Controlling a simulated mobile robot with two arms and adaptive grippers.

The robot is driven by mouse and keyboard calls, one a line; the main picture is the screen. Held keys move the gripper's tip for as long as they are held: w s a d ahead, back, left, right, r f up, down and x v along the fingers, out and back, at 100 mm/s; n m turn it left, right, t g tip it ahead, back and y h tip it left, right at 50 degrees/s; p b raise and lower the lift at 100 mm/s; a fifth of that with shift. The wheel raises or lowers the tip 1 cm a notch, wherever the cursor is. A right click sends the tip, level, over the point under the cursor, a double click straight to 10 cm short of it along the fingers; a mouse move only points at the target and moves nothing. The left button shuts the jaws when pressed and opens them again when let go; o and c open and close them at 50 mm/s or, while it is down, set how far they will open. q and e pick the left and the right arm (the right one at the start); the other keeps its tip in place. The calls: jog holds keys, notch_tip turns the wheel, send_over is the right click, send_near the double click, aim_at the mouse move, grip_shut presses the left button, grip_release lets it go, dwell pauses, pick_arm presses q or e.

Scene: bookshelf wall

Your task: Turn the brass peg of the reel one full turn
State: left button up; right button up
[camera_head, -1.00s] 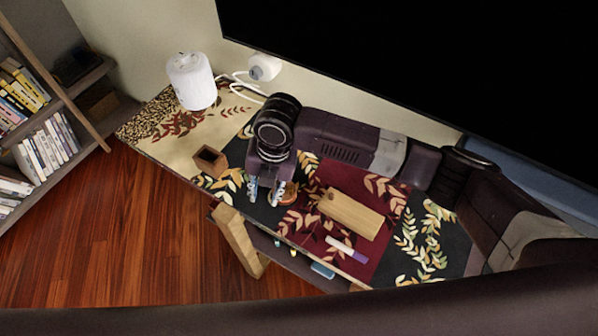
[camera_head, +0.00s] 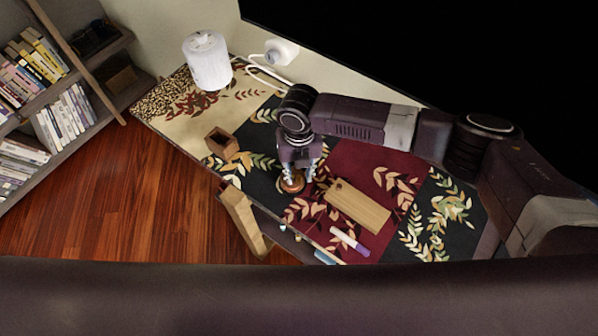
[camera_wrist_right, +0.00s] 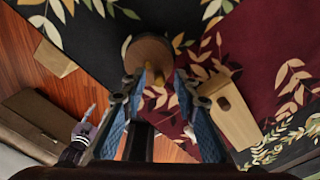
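The reel (camera_head: 291,183) is a small round brown wooden piece on the leaf-patterned cloth, near the table's front edge. In the right wrist view the reel (camera_wrist_right: 146,50) shows its round top, with the yellow brass peg (camera_wrist_right: 151,76) standing near its edge. My right gripper (camera_head: 302,174) points down at the reel. In the wrist view its two blue-padded fingers (camera_wrist_right: 156,82) are apart, one on each side of the peg, with gaps visible. In the head view the fingers partly hide the reel, and the peg cannot be made out.
A wooden board (camera_head: 357,206) lies right of the reel, with a purple-and-white marker (camera_head: 349,242) in front. An open wooden box (camera_head: 222,143) stands to the left. A white canister (camera_head: 207,61) and a white cabled device (camera_head: 281,51) are behind. Bookshelves (camera_head: 50,95) stand far left.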

aim_at(286, 181)
jog(key=shift+c, duration=0.3)
grip_shut()
jog(key=shift+m, duration=0.3)
